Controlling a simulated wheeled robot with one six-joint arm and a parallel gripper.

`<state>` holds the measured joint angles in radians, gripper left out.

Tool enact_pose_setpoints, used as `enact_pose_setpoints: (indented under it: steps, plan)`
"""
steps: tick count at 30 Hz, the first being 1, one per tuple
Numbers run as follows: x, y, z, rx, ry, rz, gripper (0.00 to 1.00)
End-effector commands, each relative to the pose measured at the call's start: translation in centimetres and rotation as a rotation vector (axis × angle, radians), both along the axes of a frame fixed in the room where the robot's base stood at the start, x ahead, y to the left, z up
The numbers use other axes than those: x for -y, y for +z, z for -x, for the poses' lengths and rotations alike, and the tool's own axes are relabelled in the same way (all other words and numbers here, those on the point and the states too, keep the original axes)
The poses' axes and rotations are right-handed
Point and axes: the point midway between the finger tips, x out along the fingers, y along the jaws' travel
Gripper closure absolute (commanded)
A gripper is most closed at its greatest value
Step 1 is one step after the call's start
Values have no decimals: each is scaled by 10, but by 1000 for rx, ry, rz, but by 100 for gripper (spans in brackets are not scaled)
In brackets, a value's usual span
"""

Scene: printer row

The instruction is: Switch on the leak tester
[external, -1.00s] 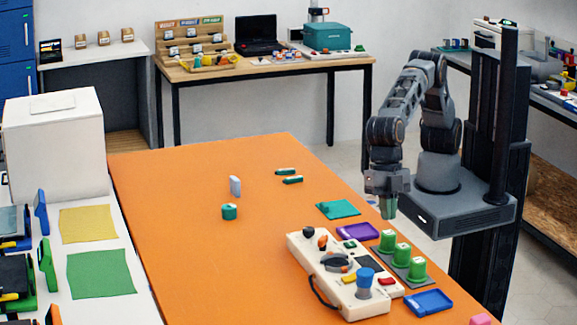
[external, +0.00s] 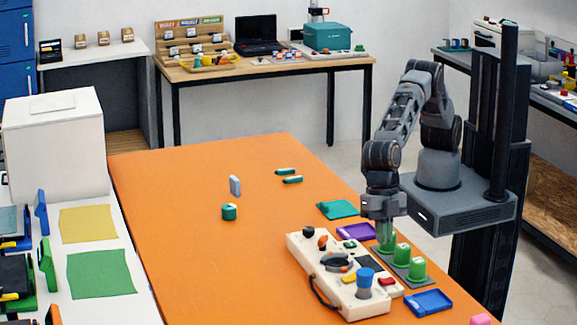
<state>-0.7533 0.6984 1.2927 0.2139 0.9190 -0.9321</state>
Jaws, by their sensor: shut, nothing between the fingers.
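A cream control box (external: 332,291) lies on the orange table's front right part. It has dark and orange knobs, a yellow and a red button, a blue cylinder (external: 365,277) and a black handle on its side. I take it to be the leak tester; no label is readable. My gripper (external: 386,246) is shut and empty, pointing down just behind the box. Its greenish fingers overlap the rearmost of three green cylinders on a grey base (external: 405,277); whether they touch is unclear.
A purple tray (external: 357,231), a teal mat (external: 338,210) and a blue tray (external: 428,302) lie around the box. A grey upright block (external: 235,186) and a teal cylinder (external: 229,212) stand farther left. The orange table's left half is mostly clear.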

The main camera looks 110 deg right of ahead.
Motion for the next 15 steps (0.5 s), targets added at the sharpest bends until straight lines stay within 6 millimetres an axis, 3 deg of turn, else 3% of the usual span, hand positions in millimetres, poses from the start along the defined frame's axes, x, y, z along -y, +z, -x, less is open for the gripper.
enact_pose_setpoints:
  steps: [6, 15]
  plan:
    - [-12, -39, -2, -3, 2, 2, 100]
    - [-13, -72, -8, 0, -1, 0, 100]
